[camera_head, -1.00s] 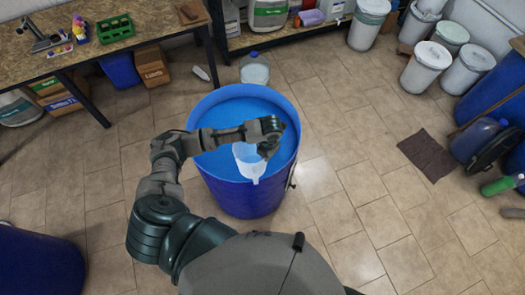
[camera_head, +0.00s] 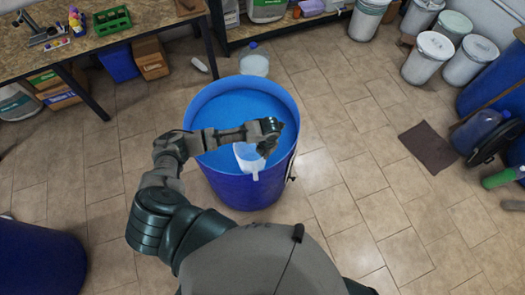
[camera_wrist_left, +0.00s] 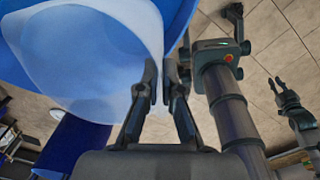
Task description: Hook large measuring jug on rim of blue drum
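The blue drum (camera_head: 237,192) stands open on the tiled floor, with light blue inside. My left gripper (camera_head: 268,145) is over the drum's near right part. Its fingers look closed on the side of the translucent measuring jug (camera_head: 248,160), which is upright at the near rim. The jug's lower end overlaps the rim in the head view; whether it touches the rim I cannot tell. In the left wrist view the jug (camera_wrist_left: 85,55) fills the upper left, against the left gripper's fingers (camera_wrist_left: 163,85). A small claw (camera_wrist_left: 279,88), seemingly my right gripper, shows at the right there; its state is unclear.
A clear bottle (camera_head: 254,64) stands behind the drum. A workbench (camera_head: 75,52) is at the back left, white buckets (camera_head: 428,58) at the back right. Another blue drum (camera_head: 38,258) is at the lower left.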

